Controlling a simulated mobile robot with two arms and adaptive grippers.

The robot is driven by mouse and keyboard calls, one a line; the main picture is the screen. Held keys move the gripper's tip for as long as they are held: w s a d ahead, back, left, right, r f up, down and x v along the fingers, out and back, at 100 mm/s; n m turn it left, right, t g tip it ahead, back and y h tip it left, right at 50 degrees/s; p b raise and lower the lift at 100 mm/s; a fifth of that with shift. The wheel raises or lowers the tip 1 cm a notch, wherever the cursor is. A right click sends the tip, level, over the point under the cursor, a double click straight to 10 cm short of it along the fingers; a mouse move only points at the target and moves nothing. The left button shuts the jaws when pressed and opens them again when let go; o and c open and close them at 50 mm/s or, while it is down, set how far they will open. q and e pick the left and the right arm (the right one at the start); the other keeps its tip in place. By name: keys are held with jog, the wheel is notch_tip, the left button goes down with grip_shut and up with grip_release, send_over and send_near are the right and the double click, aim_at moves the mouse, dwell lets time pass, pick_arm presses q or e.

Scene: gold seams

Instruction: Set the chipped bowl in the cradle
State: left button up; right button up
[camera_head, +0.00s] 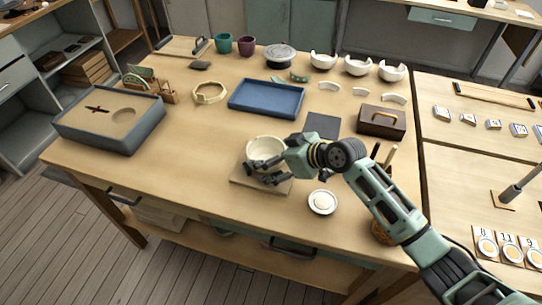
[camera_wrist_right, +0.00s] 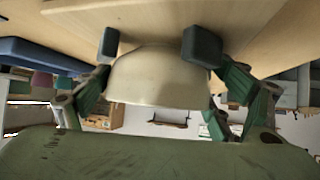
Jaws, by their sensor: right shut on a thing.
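A cream bowl (camera_head: 265,150) is in my right gripper (camera_head: 264,174), over a square wooden board (camera_head: 242,182) at the front middle of the table. The fingers are shut on the bowl; I cannot tell whether it touches the board. In the right wrist view the bowl (camera_wrist_right: 158,80) sits between the two dark fingertips (camera_wrist_right: 156,44). No chip shows clearly on its visible side. A pale wooden octagonal ring (camera_head: 209,93), possibly the cradle, stands empty farther back and left. Several broken-rimmed white bowls, one of them here (camera_head: 358,66), stand at the back right. My left gripper is out of view.
A blue tray (camera_head: 266,98) lies behind the held bowl. A dark square pad (camera_head: 322,125) and a brown box (camera_head: 381,122) are to its right. A small white dish (camera_head: 322,202) is at front right. A grey sand tray (camera_head: 110,120) stands left. The front left tabletop is clear.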

jog(key=shift+f, duration=0.1)
jog(key=o, duration=0.9)
jog(key=shift+o, duration=0.2)
jog(key=shift+r+p, duration=2.5)
jog(key=shift+r, duration=0.55)
jog(key=shift+s+f, duration=0.1)
